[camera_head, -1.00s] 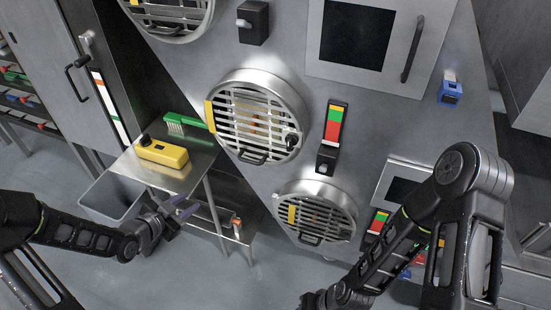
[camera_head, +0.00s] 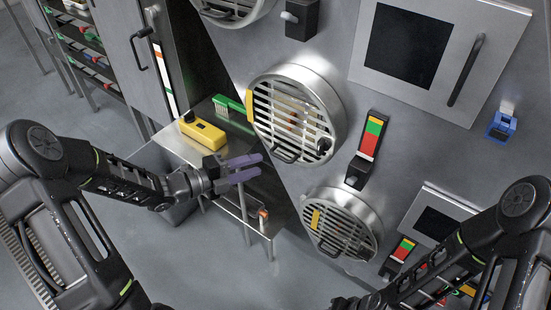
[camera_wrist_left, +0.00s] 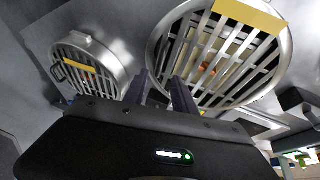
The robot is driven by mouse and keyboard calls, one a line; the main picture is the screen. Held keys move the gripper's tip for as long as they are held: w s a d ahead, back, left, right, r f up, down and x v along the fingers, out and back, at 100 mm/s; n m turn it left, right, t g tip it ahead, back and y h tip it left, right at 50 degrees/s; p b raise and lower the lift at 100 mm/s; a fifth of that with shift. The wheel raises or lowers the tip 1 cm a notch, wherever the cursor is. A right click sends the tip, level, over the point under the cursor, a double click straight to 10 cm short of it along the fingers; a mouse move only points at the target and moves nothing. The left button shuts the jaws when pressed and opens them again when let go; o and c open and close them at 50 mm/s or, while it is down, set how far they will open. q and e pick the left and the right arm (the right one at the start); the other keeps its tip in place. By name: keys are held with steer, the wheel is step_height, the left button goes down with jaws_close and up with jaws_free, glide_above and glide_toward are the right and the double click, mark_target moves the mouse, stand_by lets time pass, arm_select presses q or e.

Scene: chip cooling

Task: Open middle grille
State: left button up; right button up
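The middle grille (camera_head: 292,118) is a round steel housing with slats, shut, in the centre of the head view. My right gripper is mostly hidden at the bottom edge.
The lower grille (camera_head: 340,222) and part of an upper grille (camera_head: 226,8) flank the middle one. A side table (camera_head: 170,138) at left holds a yellow device (camera_head: 203,134) and a green brush (camera_head: 227,103). A red-green-yellow panel (camera_head: 369,140) stands to the grille's right.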

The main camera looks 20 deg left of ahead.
arm_select(q)
steer(key=x, duration=0.7)
steer(key=shift+w, duration=0.15)
steer(key=shift+d+f, duration=0.1)
steer(key=shift+c, duration=0.4)
jaws_close()
stand_by(0.8)
